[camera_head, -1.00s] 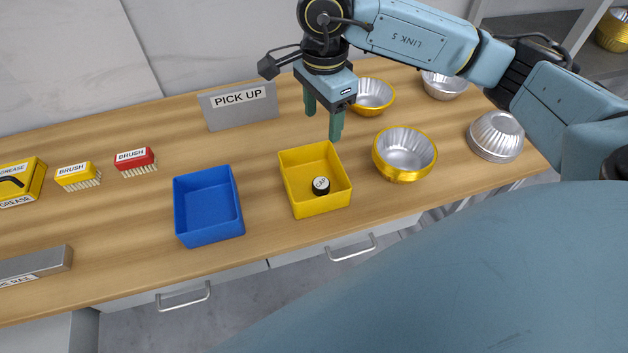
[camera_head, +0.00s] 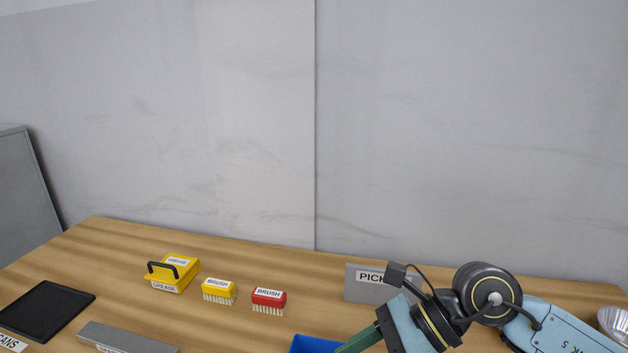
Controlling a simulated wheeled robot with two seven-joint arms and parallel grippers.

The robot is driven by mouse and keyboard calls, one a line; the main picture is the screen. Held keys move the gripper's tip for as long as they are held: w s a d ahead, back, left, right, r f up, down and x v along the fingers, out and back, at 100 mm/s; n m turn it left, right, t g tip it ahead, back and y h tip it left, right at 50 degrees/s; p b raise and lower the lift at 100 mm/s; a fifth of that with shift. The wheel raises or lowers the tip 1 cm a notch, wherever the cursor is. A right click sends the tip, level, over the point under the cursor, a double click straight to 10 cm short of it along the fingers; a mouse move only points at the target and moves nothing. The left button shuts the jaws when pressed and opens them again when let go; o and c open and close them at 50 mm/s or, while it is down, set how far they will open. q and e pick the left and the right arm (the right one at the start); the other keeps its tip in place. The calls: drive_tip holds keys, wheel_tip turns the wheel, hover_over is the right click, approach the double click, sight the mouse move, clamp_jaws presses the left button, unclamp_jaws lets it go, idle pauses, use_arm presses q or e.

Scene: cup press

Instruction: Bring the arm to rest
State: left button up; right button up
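My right arm comes in from the right at the bottom of the head view. Its gripper (camera_head: 358,341) points down and to the left, with green fingers beside the blue tray (camera_head: 312,345). The fingers overlap in this view and the bottom edge cuts them, so I cannot tell how far apart they are. No held thing shows in the visible part. My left gripper is not in view.
A grey PICK UP sign (camera_head: 370,284) stands behind my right arm. A red brush (camera_head: 268,299), a yellow brush (camera_head: 219,290) and a yellow grease box (camera_head: 176,272) are left of it. A black mat (camera_head: 45,310) lies far left. A silver tin (camera_head: 615,325) is far right.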

drive_tip(key=a+r+m+t+y, duration=0.3)
drive_tip(key=a+r+m+y, duration=0.2)
drive_tip(key=r+m+y, duration=0.35)
drive_tip(key=w+d+r+m+t+h, duration=0.1)
drive_tip(key=w+d+r+m+t, duration=0.4)
drive_tip(key=m+t, duration=0.9)
drive_tip(key=d+f+m+h, duration=1.4)
drive_tip(key=f+m+h, duration=0.4)
drive_tip(key=m, duration=0.5)
drive_tip(key=s+d+f+m+g, duration=0.2)
drive_tip(key=s+f+m+g, duration=0.4)
drive_tip(key=s+f+g, duration=0.85)
drive_tip(key=s+f+t+b, duration=0.1)
drive_tip(key=s+f, duration=0.2)
drive_tip(key=f, duration=1.1)
drive_tip(key=s+f, duration=0.4)
drive_tip(key=f, duration=0.9)
drive_tip(key=s+d+f+g+b, duration=0.1)
drive_tip(key=s+d+f, duration=0.2)
drive_tip(key=s+f, duration=1.2)
drive_tip(key=shift+s+f+n, duration=0.25)
drive_tip(key=shift+s+n, duration=0.1)
drive_tip(key=shift+s, duration=0.05)
